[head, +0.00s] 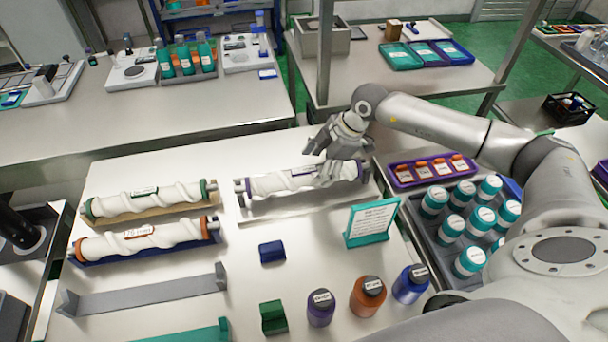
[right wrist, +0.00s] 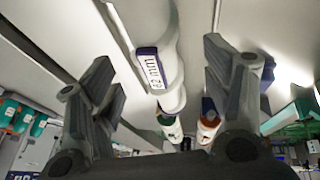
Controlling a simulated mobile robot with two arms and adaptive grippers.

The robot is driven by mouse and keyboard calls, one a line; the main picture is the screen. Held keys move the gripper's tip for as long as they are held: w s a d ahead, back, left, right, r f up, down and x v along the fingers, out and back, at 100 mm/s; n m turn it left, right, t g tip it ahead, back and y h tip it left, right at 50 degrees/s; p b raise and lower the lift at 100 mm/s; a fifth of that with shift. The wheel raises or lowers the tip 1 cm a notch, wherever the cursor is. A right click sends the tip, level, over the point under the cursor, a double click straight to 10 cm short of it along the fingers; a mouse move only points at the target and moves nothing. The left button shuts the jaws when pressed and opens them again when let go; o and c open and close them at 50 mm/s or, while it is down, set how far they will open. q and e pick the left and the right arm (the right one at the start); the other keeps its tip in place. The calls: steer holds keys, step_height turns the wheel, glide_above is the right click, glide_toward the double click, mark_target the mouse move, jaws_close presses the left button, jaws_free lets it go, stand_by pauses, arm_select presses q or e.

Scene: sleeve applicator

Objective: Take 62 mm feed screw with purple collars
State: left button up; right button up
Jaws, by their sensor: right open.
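The white feed screw with purple collars (head: 283,184) lies on a light grey holder (head: 285,211) at the back middle of the table. Its purple label, which seems to read 62 mm, shows in the right wrist view (right wrist: 153,66). My right gripper (head: 325,165) is over the right part of this screw and hides some of it. In the right wrist view its fingers (right wrist: 160,75) stand apart, one to each side of the screw. I cannot tell if they touch it. My left gripper is not in view.
Screws with green collars (head: 150,199) and orange collars (head: 140,241) lie to the left. An empty grey rack (head: 145,295) is in front of them. A teal-framed sign (head: 372,223), a blue block (head: 271,252) and a capped orange bottle (head: 367,297) stand to the right and front.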

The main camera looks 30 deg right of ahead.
mark_target(309, 171)
steer(key=p+x, duration=0.2)
steer(key=x, duration=0.3)
steer(key=shift+w+a+f, duration=0.15)
steer(key=shift+w, duration=0.1)
steer(key=shift+w+f, duration=0.1)
steer(key=shift+f, duration=0.2)
steer(key=shift+c, duration=0.5)
steer(key=c, duration=1.4)
steer(key=shift+r, duration=0.15)
steer(key=shift+c, duration=0.5)
steer(key=shift+w, duration=0.1)
